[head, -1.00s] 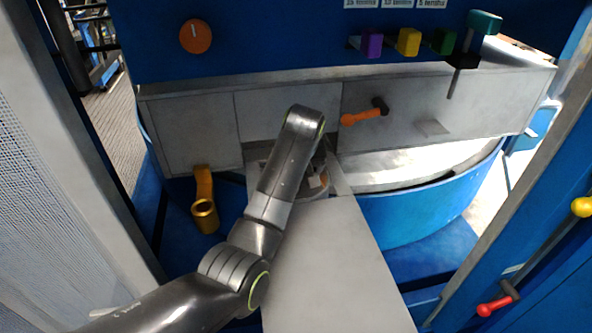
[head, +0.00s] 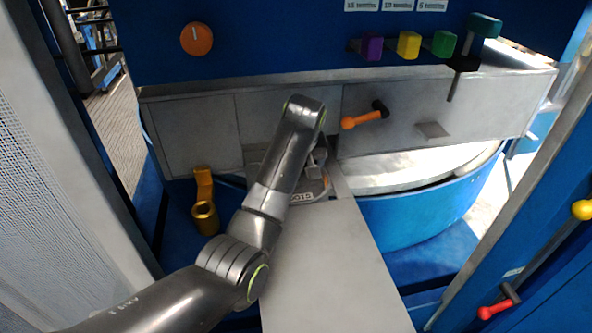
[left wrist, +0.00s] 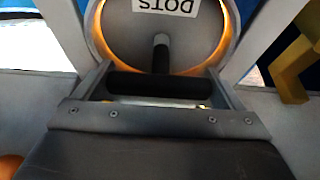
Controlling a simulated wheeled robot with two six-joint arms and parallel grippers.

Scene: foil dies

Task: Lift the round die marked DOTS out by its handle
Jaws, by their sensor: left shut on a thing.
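The round die (left wrist: 120,40) is a grey disc with an orange rim, and its white DOTS label (left wrist: 165,6) reads upside down in the left wrist view. A stem rises from its face to a dark bar handle (left wrist: 160,87). My left gripper (left wrist: 158,92) is shut on this handle, with a finger at each end of the bar. In the head view the die (head: 314,190) shows partly below my left wrist, label facing up, at the top end of the grey plate. My arm hides the handle there, and I cannot tell whether the die is clear of its seat. My right gripper is not in view.
A grey plate (head: 330,270) runs towards me. A gold bracket with a cup (head: 204,212) stands left of the arm. An orange-handled lever (head: 362,119) is on the grey panel at right. A blue round tub (head: 400,222) lies behind the plate.

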